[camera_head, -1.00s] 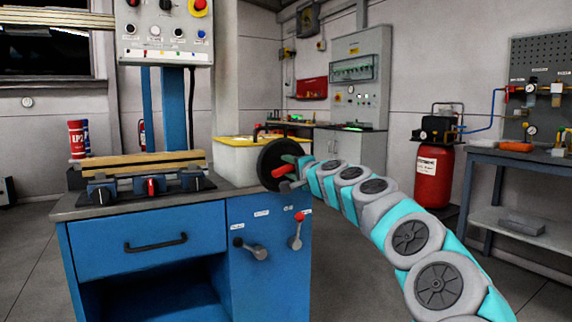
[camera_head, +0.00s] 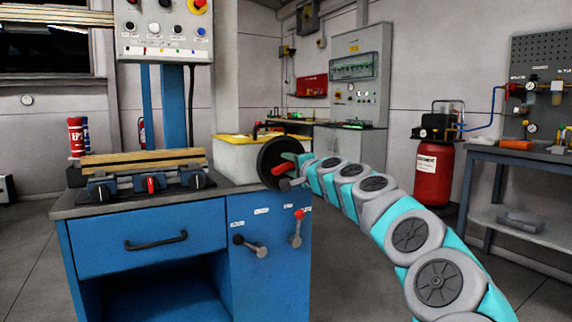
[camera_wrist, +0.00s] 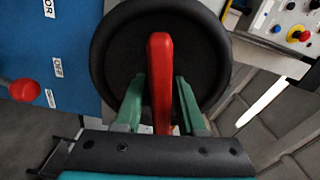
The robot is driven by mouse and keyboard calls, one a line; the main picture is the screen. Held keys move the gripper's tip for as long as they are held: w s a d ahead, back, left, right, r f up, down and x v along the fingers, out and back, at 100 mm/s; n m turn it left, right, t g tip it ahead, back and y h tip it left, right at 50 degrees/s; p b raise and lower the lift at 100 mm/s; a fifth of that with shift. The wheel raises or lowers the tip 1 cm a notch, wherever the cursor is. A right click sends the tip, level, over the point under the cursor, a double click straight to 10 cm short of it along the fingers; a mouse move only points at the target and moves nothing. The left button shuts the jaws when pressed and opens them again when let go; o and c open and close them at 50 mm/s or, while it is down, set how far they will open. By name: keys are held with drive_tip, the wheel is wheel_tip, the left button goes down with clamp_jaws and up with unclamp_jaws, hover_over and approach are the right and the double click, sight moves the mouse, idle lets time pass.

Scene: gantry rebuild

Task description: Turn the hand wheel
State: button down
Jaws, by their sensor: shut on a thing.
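The hand wheel (camera_head: 274,160) is a black disc at the right end of the blue cabinet. It has a red handle (camera_wrist: 160,82) sticking out of it, which also shows in the head view (camera_head: 283,168). My gripper (camera_wrist: 158,100) is at the wheel with its green fingers on either side of the red handle, shut on it. The wheel fills the middle of the wrist view (camera_wrist: 108,52). My arm reaches in from the lower right in the head view and partly covers the wheel's right side.
The blue cabinet (camera_head: 140,218) has a drawer, a lever with a black knob (camera_head: 248,245) and a lever with a red knob (camera_head: 297,228) below the wheel. A control box (camera_head: 163,32) stands above. A red tank (camera_head: 433,172) and workbench (camera_head: 520,163) are at right. Open floor lies between.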

drive_tip(key=shift+f, duration=0.1)
drive_tip(key=c, duration=0.8)
unclamp_jaws()
drive_tip(key=shift+o, duration=0.2)
drive_tip(key=v, duration=0.7)
drive_tip(key=shift+s+d+b, duration=0.2)
drive_tip(key=shift+s+b, duration=0.15)
drive_tip(key=shift+b, duration=0.1)
drive_tip(key=shift+c, duration=0.2)
